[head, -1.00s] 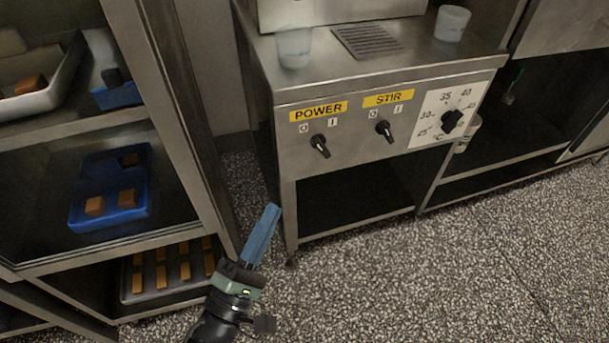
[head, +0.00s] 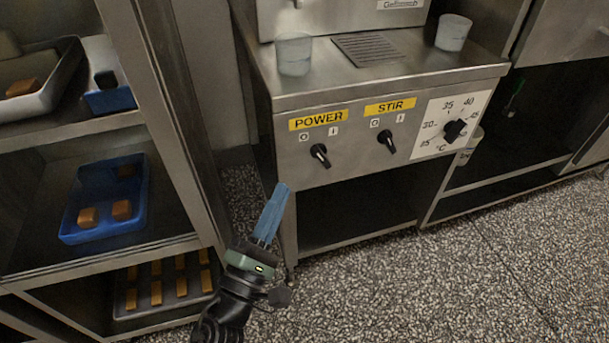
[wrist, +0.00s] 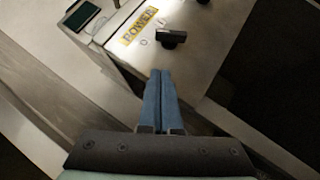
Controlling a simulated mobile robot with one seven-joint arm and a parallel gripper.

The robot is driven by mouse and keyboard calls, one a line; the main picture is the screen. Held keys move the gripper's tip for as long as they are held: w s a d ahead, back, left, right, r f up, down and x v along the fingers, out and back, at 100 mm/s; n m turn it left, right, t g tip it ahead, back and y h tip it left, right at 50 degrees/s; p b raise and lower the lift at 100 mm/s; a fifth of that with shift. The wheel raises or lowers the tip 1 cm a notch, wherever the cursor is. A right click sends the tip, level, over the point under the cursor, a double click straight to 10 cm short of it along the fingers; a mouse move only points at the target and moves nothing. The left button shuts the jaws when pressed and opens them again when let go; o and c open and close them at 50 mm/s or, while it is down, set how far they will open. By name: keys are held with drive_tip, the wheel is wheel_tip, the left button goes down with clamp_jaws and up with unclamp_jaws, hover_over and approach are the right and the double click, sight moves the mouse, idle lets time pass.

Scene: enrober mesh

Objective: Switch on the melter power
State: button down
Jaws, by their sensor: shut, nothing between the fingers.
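The melter's steel front panel (head: 345,165) carries a black power knob (head: 320,154) under a yellow POWER label (head: 318,120), with O and I marks above it. The knob's narrow end points down and slightly right in the head view. In the wrist view the power knob (wrist: 171,39) is just beyond my fingertips, with the POWER label (wrist: 139,27) beside it. My gripper (head: 283,187) has blue fingers, shut and empty. It is below and left of the power knob, apart from it, near the panel's lower left corner.
A STIR knob (head: 387,141) and a temperature dial (head: 454,130) are to the right on the same panel. Two cups, one left (head: 294,54) and one right (head: 453,32), stand on top. A rack upright (head: 172,120) is close on the left. Speckled floor (head: 400,290) is clear in front.

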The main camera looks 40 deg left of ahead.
sight(314, 152)
drive_tip(key=w+r, duration=0.1)
drive_tip(key=w+d+r, duration=0.1)
drive_tip(key=w, duration=0.1)
drive_tip(key=w+r, duration=0.1)
drive_tip(key=w, duration=0.1)
drive_tip(key=shift+w+d+b, duration=0.15)
drive_tip(key=shift+d+b, duration=0.15)
drive_tip(key=shift+d, duration=0.05)
drive_tip(key=shift+r+p, duration=0.1)
drive_tip(key=shift+p, duration=0.25)
drive_tip(key=shift+r+p, duration=0.1)
drive_tip(key=shift+p, duration=0.2)
drive_tip(key=shift+m+g, duration=0.3)
drive_tip(key=shift+r+m+g+h+p, duration=0.25)
drive_tip(key=shift+m+h+p, duration=0.35)
drive_tip(key=shift+p, duration=1)
